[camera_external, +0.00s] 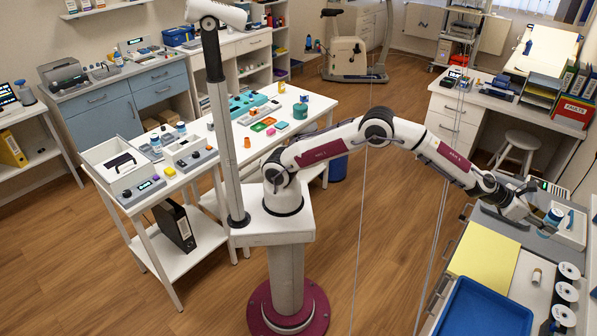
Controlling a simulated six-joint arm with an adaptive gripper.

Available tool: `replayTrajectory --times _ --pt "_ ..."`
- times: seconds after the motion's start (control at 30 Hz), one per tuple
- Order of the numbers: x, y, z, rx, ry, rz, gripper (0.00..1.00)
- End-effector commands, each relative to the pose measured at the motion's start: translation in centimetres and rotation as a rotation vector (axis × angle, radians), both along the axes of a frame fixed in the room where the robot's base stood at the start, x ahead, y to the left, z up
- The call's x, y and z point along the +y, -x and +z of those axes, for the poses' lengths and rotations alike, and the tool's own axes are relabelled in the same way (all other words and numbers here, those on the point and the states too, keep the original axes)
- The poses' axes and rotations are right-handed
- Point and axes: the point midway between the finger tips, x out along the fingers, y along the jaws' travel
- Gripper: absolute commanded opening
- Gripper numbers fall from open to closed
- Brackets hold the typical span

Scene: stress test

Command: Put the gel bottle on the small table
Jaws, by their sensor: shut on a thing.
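My gripper (538,211) is at the right, above the white tray at the far end of the grey-topped cabinet. It is shut on a small bottle with blue on it (551,219), which I take to be the gel bottle. The gripper partly covers it, and I cannot tell if it is lifted. That table also holds a white box and grey devices.
The white tray (571,238) surrounds the gripped bottle's area. A blue tray (485,310), a yellow sheet (484,262) and white rolls (567,292) lie nearer. A thin upright pole and cables cross the view. A longer white table (313,110) holds coloured trays. A stool (518,143) stands by the desk.

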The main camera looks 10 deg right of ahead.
Motion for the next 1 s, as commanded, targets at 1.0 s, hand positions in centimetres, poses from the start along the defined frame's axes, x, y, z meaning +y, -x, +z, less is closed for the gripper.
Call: replayTrajectory --times 1.0 --pt "-0.1 -31.3 -11.3 -0.002 -0.002 0.839 0.02"
